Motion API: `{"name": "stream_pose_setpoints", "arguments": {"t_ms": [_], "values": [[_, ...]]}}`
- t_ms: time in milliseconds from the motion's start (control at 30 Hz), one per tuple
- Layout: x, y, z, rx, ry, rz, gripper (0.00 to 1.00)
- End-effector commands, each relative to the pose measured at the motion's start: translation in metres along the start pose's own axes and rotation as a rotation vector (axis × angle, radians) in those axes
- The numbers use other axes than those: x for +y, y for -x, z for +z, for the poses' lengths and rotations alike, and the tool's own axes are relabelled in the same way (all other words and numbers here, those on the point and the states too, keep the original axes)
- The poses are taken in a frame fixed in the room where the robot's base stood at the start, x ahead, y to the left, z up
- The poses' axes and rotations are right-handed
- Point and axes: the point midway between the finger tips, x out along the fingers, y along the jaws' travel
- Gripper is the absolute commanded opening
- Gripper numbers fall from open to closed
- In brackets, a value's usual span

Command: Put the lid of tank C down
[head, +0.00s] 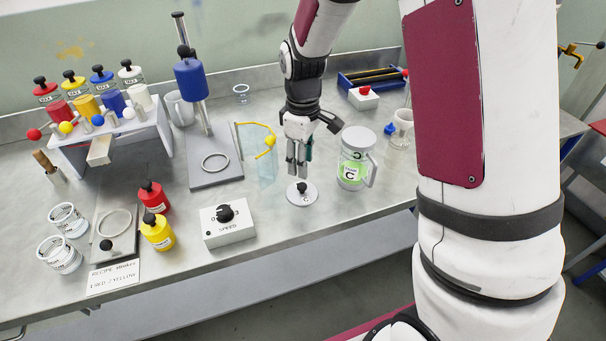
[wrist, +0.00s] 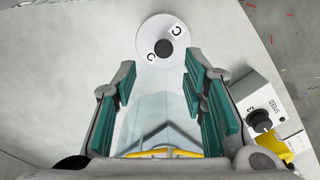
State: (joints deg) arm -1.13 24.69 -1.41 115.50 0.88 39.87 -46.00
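The lid of tank C (head: 308,198) is a round, pale grey disc with a black knob and a C mark. It appears to lie flat on the metal bench, left of tank C (head: 345,176), a clear jar with green contents and a handle. My gripper (head: 299,170) points down just above and behind the lid. In the wrist view, the lid (wrist: 150,28) lies beyond the fingertips, and its knob is not between them. My gripper (wrist: 158,78) is open there, with its green finger pads apart and nothing held.
A clear splash screen with a yellow edge (head: 262,127) stands close left of my gripper. The white SPEED box (head: 229,233) is left of the lid, with red (head: 154,198) and yellow bottles beyond. A glass flask (head: 401,130) stands behind tank C. Bench in front of tank C is clear.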

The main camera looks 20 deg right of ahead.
Motion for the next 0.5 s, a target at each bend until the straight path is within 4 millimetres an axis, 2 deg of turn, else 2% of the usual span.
{"name": "stream_pose_setpoints", "arguments": {"t_ms": [100,367,500], "values": [[0.000,0.020,0.000,0.001,0.001,0.002,0.39],[-0.002,0.044,0.002,0.004,-0.007,0.004,0.39],[-0.012,0.073,0.013,0.029,-0.066,0.027,0.39]]}}
